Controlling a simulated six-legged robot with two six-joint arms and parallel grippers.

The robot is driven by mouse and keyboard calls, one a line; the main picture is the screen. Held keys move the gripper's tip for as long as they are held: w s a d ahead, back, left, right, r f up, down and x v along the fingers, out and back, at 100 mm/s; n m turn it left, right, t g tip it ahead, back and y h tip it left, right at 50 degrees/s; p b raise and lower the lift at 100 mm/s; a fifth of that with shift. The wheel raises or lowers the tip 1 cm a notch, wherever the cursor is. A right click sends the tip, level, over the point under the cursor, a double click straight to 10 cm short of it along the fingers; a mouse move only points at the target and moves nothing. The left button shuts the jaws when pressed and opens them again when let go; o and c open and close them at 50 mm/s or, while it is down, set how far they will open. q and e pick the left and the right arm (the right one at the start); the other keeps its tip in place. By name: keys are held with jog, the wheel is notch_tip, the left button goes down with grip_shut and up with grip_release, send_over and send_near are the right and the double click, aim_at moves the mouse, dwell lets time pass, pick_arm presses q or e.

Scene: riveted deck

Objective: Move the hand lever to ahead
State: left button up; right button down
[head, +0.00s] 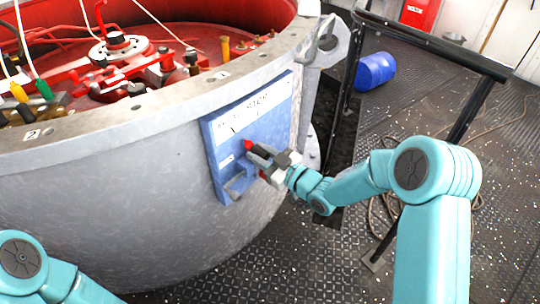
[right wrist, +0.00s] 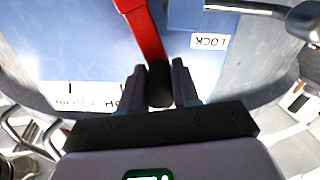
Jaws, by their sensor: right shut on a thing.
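The hand lever is red with a black grip. Its red part (head: 248,145) shows in front of a blue panel (head: 222,172) on the side of the big grey drum. In the right wrist view the red arm (right wrist: 146,35) runs down to the black grip (right wrist: 160,84). My right gripper (head: 266,159) is shut on this grip, one finger on each side, as the right wrist view (right wrist: 161,82) shows. A white scale plate (head: 255,115) with dark marks tops the panel; its lettering is only partly readable. My left gripper is out of view.
A small LOCK label (right wrist: 218,40) and a grey metal bar (right wrist: 255,10) are beside the lever. A dark railing (head: 430,42) stands right of the drum. A blue barrel (head: 375,71) lies on the deck. Cables and red fittings fill the drum's open top.

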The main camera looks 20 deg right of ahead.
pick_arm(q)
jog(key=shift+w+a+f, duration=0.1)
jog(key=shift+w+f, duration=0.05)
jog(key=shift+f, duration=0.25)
pick_arm(e)
jog(key=shift+s+a+f+n, duration=0.3)
jog(key=shift+s+a+f, duration=0.1)
jog(key=shift+a, duration=0.25)
jog(key=c, duration=0.9)
grip_release()
jog(key=shift+o, duration=0.2)
jog(key=shift+w+d+r, duration=0.1)
jog(key=shift+d, duration=0.05)
pick_arm(q)
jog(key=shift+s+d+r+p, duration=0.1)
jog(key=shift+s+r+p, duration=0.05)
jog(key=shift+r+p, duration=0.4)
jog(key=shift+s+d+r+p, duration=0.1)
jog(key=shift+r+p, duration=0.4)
jog(key=shift+p, duration=0.05)
pick_arm(e)
jog(key=v, duration=1.6)
